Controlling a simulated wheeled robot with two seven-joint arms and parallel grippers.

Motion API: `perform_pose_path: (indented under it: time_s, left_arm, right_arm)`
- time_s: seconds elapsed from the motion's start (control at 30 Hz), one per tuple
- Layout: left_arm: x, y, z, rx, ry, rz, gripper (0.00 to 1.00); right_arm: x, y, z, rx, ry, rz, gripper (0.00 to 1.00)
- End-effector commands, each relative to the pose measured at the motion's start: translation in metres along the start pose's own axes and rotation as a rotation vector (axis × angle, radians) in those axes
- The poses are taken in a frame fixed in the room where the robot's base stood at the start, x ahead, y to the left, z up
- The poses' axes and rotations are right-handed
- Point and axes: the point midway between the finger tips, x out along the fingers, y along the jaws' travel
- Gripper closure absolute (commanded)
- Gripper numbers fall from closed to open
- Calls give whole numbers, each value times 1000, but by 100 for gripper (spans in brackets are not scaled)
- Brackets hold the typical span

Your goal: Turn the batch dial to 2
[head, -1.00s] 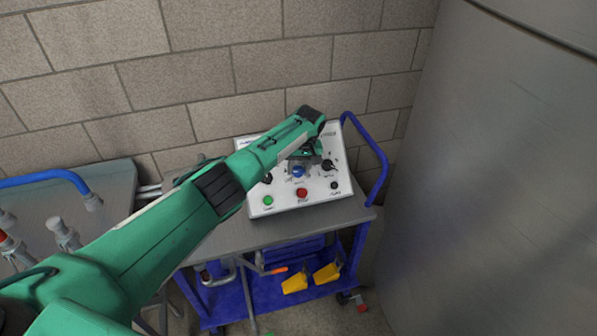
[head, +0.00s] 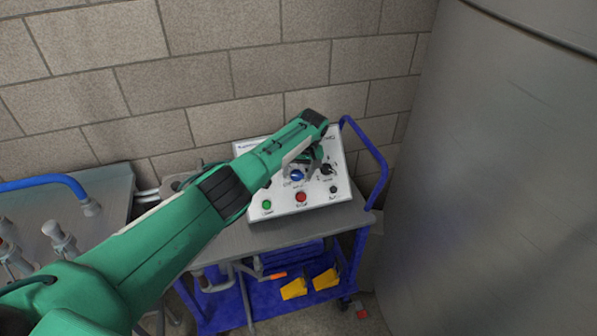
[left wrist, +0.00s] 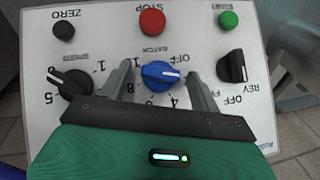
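The batch dial is a blue knob (left wrist: 160,76) on the sloped white control panel (left wrist: 100,30); it also shows in the head view (head: 297,175). In the left wrist view, where the lettering is upside down, its white line points right, between OFF and 4. Any mark there is hidden by a finger. My left gripper (left wrist: 162,82) is open, with one finger on each side of the dial and a small gap visible on both sides. In the head view my left gripper (head: 308,160) is over the panel, partly hidden by my arm. My right gripper is not in view.
Black knobs flank the dial at left (left wrist: 70,83) and right (left wrist: 232,66). A red STOP button (left wrist: 152,22), a green button (left wrist: 228,20) and a black ZERO button (left wrist: 64,30) line the panel edge. A blue cart (head: 235,300) carries the panel; a steel tank (head: 490,170) stands right.

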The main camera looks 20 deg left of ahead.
Motion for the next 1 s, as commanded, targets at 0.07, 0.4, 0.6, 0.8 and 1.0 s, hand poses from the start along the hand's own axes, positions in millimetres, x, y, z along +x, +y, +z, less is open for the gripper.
perform_pose_path:
  time_s: [0.07, 0.4, 0.6, 0.8, 1.0]
  left_arm:
    - [0, 0, 0, 0, 0, 0, 36]
    - [-29, 0, -1, 0, 2, 2, 36]
    - [-76, 1, -1, 1, 4, 3, 36]
    - [-115, 1, 0, 0, 2, 2, 36]
    - [-135, 0, 0, 0, 1, 0, 36]
  right_arm:
    - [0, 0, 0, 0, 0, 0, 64]
    - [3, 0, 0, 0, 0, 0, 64]
    - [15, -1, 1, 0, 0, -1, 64]
    - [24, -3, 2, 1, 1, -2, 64]
    - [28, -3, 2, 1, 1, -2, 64]
